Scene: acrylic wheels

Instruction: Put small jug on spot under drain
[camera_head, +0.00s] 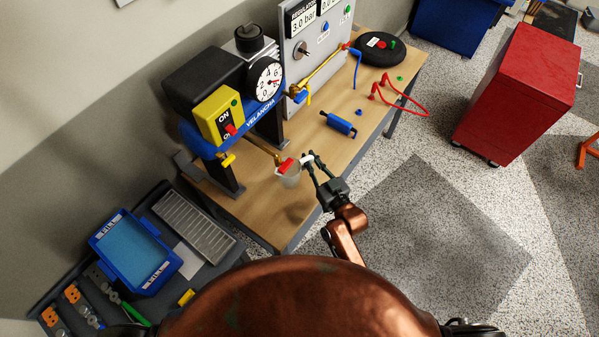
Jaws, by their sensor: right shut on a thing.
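The small jug (290,179), pale and translucent, is at the front edge area of the wooden bench, just below the red-handled drain valve (285,165) at the end of a thin brass pipe. My right gripper (308,163) is to the right of the jug and shut on a white part at its upper right side, which looks like its handle. The jug looks upright. I cannot tell whether its base touches the bench, and the spot under the drain is not visible. My left gripper is not in view.
The machine with a yellow ON switch box (219,115) and gauge (267,80) stands behind the jug. A blue tray (135,252) is at lower left, a red cabinet (515,92) at right.

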